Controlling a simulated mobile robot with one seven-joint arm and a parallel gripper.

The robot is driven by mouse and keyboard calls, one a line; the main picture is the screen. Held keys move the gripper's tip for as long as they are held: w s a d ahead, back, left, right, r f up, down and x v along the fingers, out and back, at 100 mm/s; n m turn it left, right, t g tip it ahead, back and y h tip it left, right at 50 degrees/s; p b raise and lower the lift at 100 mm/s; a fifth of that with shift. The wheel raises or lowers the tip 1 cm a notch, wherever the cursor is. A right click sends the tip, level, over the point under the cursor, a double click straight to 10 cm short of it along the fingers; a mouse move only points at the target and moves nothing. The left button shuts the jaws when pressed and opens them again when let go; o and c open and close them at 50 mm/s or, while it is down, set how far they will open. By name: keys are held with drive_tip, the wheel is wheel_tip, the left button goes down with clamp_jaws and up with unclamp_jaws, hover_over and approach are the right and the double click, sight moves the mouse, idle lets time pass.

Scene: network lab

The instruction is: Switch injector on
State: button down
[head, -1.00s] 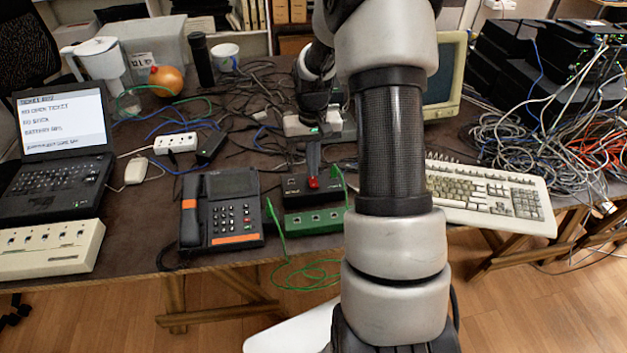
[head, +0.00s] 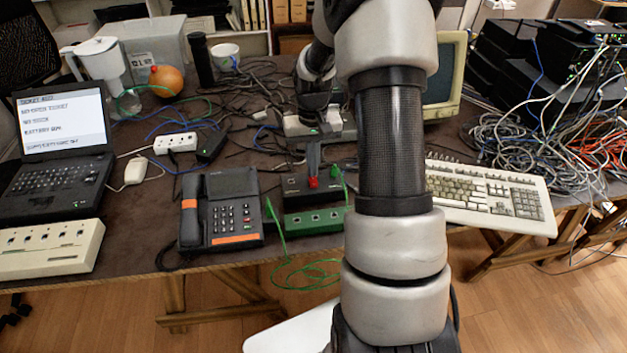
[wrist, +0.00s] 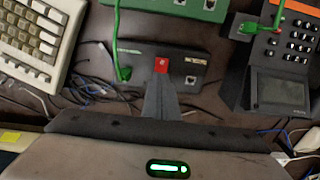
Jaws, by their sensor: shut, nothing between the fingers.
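The injector appears to be the black box (head: 296,188) behind the green box in the head view. In the wrist view the black box (wrist: 135,62) lies at the middle, with a red switch (wrist: 161,65) on its top and a socket at its right end. The red switch (head: 313,183) also shows in the head view. My gripper (wrist: 160,84) is shut and empty, its dark fingertips right at the red switch. I cannot tell whether they touch it. In the head view my gripper (head: 313,171) points down over the box. The switch's position cannot be made out.
A green box (head: 315,220) with sockets stands in front, with green cables plugged in and near it. A desk phone (head: 228,212) is to the left, a keyboard (head: 490,195) to the right. A power strip (head: 175,143) and loose cables lie behind.

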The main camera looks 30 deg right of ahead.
drive_tip(key=shift+f+b, duration=0.35)
drive_tip(key=shift+f, duration=0.3)
wheel_tip(320, 180, up, 7)
drive_tip(key=p, duration=0.5)
idle(0.5)
idle(0.4)
